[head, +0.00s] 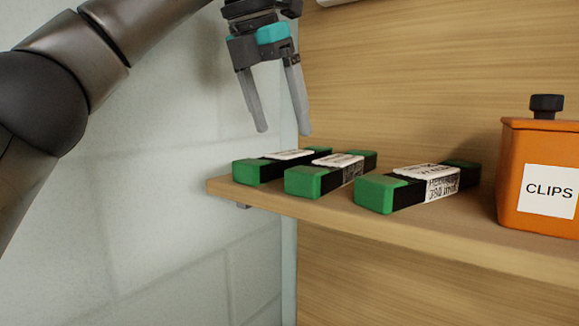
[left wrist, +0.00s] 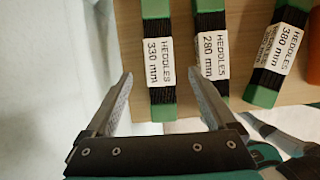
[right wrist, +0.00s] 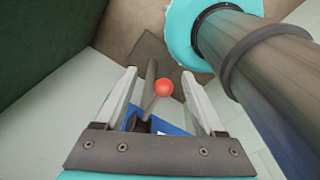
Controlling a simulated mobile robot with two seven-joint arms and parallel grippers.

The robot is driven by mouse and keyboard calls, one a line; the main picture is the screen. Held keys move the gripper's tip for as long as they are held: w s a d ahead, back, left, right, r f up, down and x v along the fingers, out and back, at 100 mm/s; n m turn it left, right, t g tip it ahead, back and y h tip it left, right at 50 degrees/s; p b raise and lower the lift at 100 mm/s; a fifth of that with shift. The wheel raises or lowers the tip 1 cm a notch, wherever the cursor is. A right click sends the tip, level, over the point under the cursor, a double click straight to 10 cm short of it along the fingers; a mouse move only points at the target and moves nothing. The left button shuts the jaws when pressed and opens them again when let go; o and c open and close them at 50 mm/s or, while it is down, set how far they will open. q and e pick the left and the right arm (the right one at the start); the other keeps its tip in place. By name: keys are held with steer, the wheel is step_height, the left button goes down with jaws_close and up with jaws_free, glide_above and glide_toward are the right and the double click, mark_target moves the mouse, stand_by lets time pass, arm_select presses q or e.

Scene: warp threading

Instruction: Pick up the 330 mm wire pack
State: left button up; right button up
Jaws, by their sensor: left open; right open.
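The 330 mm wire pack (left wrist: 161,60) is black with green ends and a white label reading "HEDDLES 330 mm". In the head view it is the leftmost pack (head: 256,172) on the wooden shelf, by the wall. My left gripper (head: 283,131) is open and empty, pointing down above the packs and not touching them. In the left wrist view the 330 mm pack lies between the open fingers (left wrist: 161,74), some way beyond them. My right gripper (right wrist: 158,73) is open and shows only in the right wrist view, away from the packs.
The 280 mm pack (left wrist: 210,45) lies close beside it, then the 380 mm pack (left wrist: 277,48). An orange CLIPS box (head: 515,180) stands farther right on the shelf (head: 450,230). A red ball knob (right wrist: 163,87) on a dark stick shows between the right fingers.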

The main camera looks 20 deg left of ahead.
mark_target(290, 153)
arm_select(q)
steer(key=x, duration=0.5)
steer(key=shift+w+f, duration=0.1)
steer(key=shift+f, duration=0.05)
steer(key=shift+c, duration=0.2)
jaws_close()
stand_by(0.3)
